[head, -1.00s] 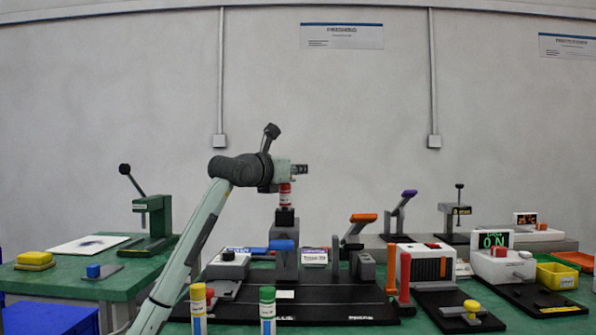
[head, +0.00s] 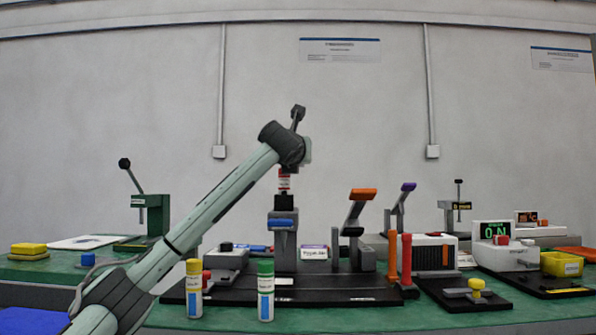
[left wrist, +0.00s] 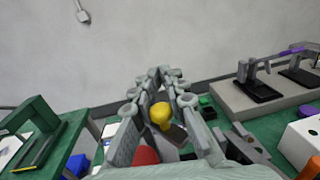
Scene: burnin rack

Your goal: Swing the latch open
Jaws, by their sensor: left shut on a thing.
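My left arm reaches in from the lower left of the head view. Its gripper is hidden behind the wrist there. In the left wrist view the left gripper (left wrist: 160,78) has its fingers closed in around a yellow knob (left wrist: 160,115), with a grey part just behind it. What the knob is fixed to is hidden. A red-and-white cylinder (head: 284,181) shows right below the wrist, over a dark post; I cannot tell whether it touches the gripper. The fixture with a blue handle (head: 281,222) and an orange-handled lever (head: 362,195) stands below and to the right. My right gripper is not in view.
A green press (head: 152,215) stands left.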

